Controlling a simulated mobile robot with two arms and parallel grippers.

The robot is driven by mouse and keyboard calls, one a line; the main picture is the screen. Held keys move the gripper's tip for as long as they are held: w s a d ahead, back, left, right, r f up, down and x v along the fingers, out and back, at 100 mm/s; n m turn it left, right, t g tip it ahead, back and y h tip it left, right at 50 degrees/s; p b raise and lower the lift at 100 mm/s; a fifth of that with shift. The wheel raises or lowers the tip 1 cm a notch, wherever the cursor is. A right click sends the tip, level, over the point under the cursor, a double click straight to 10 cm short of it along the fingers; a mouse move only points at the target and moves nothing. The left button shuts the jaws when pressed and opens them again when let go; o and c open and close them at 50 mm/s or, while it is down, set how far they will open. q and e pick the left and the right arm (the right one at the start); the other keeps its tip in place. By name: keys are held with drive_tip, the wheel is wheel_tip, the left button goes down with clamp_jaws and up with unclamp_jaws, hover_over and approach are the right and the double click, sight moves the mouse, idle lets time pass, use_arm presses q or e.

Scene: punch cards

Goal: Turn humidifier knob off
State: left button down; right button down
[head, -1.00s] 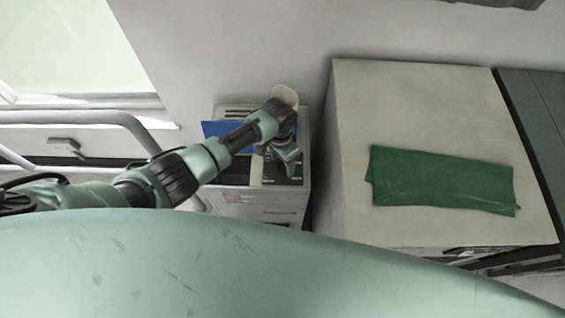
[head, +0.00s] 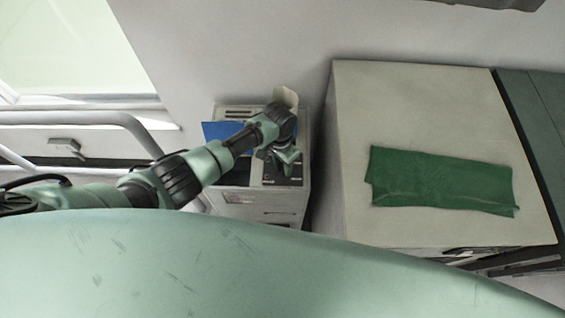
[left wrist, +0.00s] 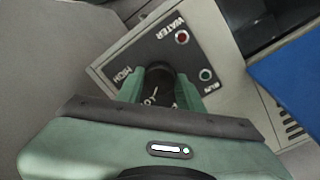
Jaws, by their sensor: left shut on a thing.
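The humidifier (head: 265,212) is a pale box against the wall in the head view, with a dark control panel on its top right. In the left wrist view the black control panel (left wrist: 205,55) carries the labels WATER, RUN and HIGH. The black round knob (left wrist: 160,82) sits on this panel with white marks on its top. My left gripper (left wrist: 160,92) is shut on the knob, one green finger on each side. In the head view my left gripper (head: 287,160) is over the panel and hides the knob. My right gripper is not in view.
A blue sheet (head: 222,131) is on the humidifier's left side. A pale cabinet (head: 350,105) with a folded green cloth (head: 440,181) stands close on the right. A pale railing (head: 75,117) runs at the left, below a window.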

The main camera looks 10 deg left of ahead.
use_arm(q)
drive_tip(key=n+p, duration=0.2)
drive_tip(key=n, duration=0.1)
drive_tip(key=shift+s+r, duration=0.1)
drive_tip(key=shift+r, duration=0.1)
drive_tip(key=n+p, duration=0.1)
drive_tip(key=n, duration=0.1)
drive_tip(key=shift+d+n, duration=0.1)
drive_tip(key=shift+n, duration=0.3)
drive_tip(key=n+p, duration=0.2)
drive_tip(key=n, duration=0.1)
drive_tip(key=shift+f+t, duration=0.1)
drive_tip(key=shift+t, duration=0.2)
drive_tip(key=shift+n+p, duration=0.3)
drive_tip(key=shift+n, duration=0.9)
drive_tip(key=shift+f, duration=0.1)
drive_tip(key=c, duration=0.9)
unclamp_jaws()
